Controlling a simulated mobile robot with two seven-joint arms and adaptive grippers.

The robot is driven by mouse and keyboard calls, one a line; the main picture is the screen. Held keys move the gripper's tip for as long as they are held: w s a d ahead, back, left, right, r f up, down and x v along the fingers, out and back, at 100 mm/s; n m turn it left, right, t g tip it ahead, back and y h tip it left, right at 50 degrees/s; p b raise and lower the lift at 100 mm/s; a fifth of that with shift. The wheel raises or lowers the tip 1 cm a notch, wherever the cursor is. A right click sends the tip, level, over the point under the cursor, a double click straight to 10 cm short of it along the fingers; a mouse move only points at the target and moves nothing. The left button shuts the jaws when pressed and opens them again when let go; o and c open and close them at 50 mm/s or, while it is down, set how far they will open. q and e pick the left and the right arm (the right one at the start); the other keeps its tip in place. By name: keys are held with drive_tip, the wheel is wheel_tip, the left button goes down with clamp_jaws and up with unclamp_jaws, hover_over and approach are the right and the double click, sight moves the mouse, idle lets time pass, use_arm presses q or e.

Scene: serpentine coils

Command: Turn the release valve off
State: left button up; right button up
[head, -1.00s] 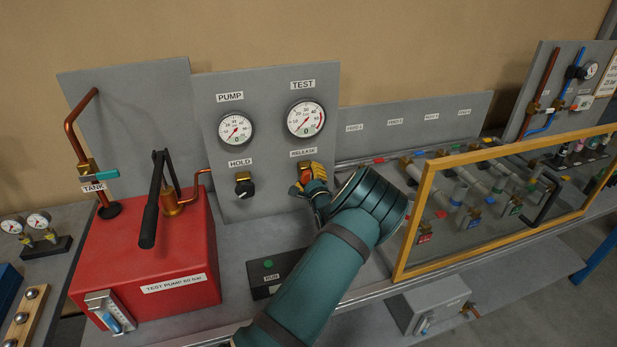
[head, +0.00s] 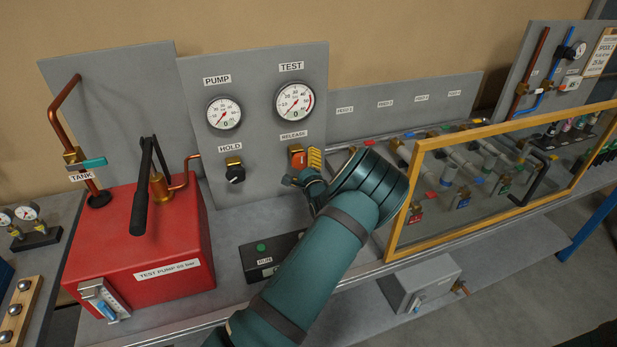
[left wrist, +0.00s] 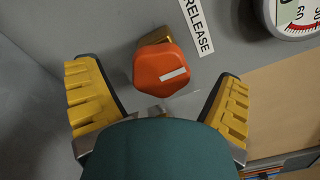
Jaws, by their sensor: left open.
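The orange release knob (head: 299,159) sits on a brass stem on the grey panel (head: 270,190), under the RELEASE label (head: 293,135). In the left wrist view the knob (left wrist: 160,70) fills the upper middle. Its white mark stands roughly crosswise to the label's text. My left gripper (head: 303,171) is in front of the knob, open. Its yellow fingers are spread on both sides of the knob, with visible gaps in the left wrist view. The teal hand hides part of the near side. My right gripper is not seen.
The black HOLD knob (head: 235,173) is left of the release knob. The PUMP gauge (head: 224,113) and TEST gauge (head: 294,102) are above. A red test pump (head: 140,240) stands at left. A yellow-framed clear guard (head: 412,190) is close right of my arm.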

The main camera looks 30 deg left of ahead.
use_arm(q)
drive_tip(key=v, duration=0.9)
drive_tip(key=shift+s+d, duration=0.2)
drive_tip(key=shift+s, duration=0.05)
